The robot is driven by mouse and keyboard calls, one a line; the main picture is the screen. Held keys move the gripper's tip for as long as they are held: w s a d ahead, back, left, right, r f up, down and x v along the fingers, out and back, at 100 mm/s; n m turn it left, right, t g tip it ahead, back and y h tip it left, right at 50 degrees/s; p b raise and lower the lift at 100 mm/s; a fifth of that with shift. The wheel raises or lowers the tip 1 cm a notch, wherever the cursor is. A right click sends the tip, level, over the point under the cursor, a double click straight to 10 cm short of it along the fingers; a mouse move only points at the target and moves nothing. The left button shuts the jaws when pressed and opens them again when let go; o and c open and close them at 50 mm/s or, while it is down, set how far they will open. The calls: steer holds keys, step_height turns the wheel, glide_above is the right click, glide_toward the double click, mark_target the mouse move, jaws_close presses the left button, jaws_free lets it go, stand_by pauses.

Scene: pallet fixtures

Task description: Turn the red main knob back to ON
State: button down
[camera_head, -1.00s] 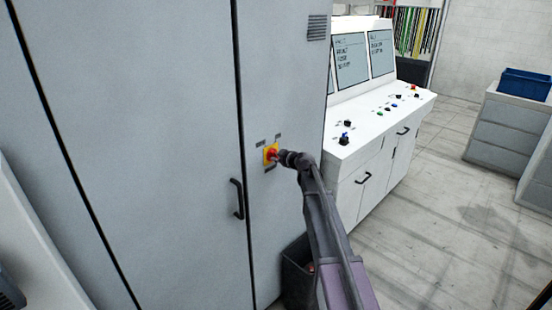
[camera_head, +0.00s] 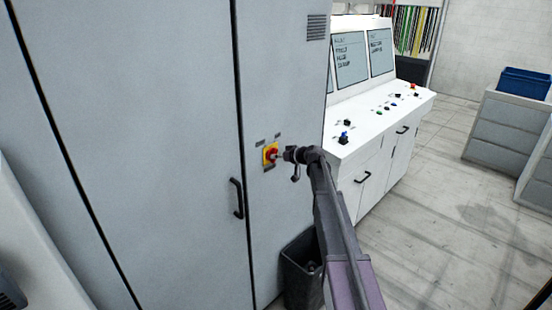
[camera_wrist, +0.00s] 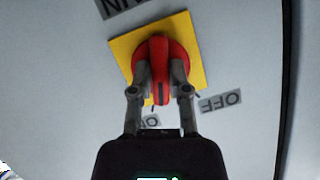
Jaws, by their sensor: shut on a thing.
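The red main knob (camera_head: 271,155) sits on a yellow square plate (camera_head: 265,161) on the grey cabinet door. In the wrist view, the knob (camera_wrist: 160,52) has a raised grip bar that runs nearly upright in the picture, its dark-marked end toward a label at the bottom. That label (camera_wrist: 152,122) is partly hidden and starts with O. The OFF label (camera_wrist: 221,102) is upside down at lower right. My gripper (camera_wrist: 161,84) has its two fingers on either side of the grip bar, shut on it. In the head view my gripper (camera_head: 281,156) reaches the knob from the right.
The cabinet has a dark handle (camera_head: 237,198) left of the knob. A dark bin (camera_head: 301,278) stands below my arm. A white control console (camera_head: 385,118) with screens and buttons stands to the right. The floor beyond is open. A blue crate (camera_head: 525,83) sits on a grey unit far right.

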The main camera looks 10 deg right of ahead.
steer(key=shift+s+f+m+g+y, duration=0.1)
steer(key=shift+m+g+y, duration=0.2)
steer(key=shift+m+y, duration=0.35)
steer(key=shift+m, duration=0.25)
steer(key=c, duration=0.7)
jaws_free()
steer(key=shift+o, duration=0.5)
